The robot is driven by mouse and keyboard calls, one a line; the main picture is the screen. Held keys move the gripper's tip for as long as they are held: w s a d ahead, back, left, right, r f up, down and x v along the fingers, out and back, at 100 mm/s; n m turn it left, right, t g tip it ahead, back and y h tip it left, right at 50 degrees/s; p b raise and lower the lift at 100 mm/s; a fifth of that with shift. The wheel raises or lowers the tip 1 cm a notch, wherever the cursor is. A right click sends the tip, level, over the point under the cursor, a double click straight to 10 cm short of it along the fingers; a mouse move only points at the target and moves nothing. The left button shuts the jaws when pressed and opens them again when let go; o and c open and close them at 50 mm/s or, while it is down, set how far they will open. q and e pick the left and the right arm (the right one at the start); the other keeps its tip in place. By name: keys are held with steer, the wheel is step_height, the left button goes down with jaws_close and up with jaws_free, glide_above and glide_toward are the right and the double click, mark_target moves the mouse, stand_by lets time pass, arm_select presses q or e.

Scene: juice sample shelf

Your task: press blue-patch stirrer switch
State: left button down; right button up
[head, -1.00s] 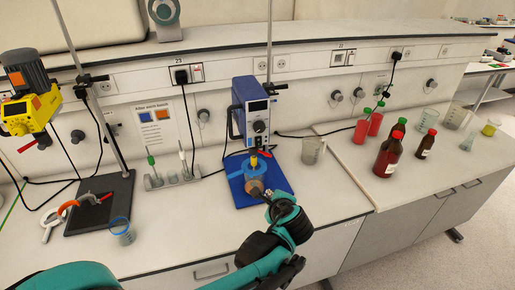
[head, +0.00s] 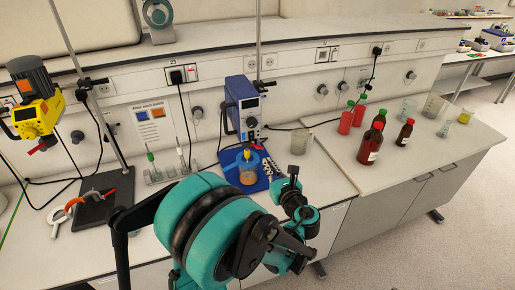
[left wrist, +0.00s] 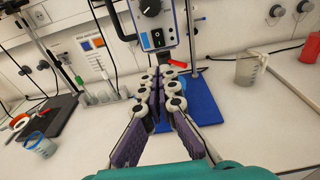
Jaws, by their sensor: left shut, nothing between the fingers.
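A blue overhead stirrer (head: 242,105) with a grey front, a small blue display and a dark knob hangs on a rod above a blue base. In the left wrist view its front panel (left wrist: 153,20) is at the top, with a dark rocker switch (left wrist: 157,39) below the knob. My left gripper (head: 268,164) is shut and empty, just right of a beaker (head: 247,172) with orange-brown contents on the blue base. In the left wrist view its fingertips (left wrist: 160,75) are below the panel, apart from the switch. My right gripper is not in view.
A yellow stirrer (head: 34,117) with an orange patch stands at left. A card with blue and orange patches (head: 155,114) is on the wall. A red clamp handle (left wrist: 176,63) is beside the fingertips. An empty beaker (head: 299,141) and bottles (head: 371,143) stand at right.

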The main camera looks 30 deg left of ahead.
mark_target(252, 139)
arm_select(q)
steer(key=x, duration=1.3)
steer(key=shift+w+a, duration=0.25)
steer(key=shift+a, duration=0.05)
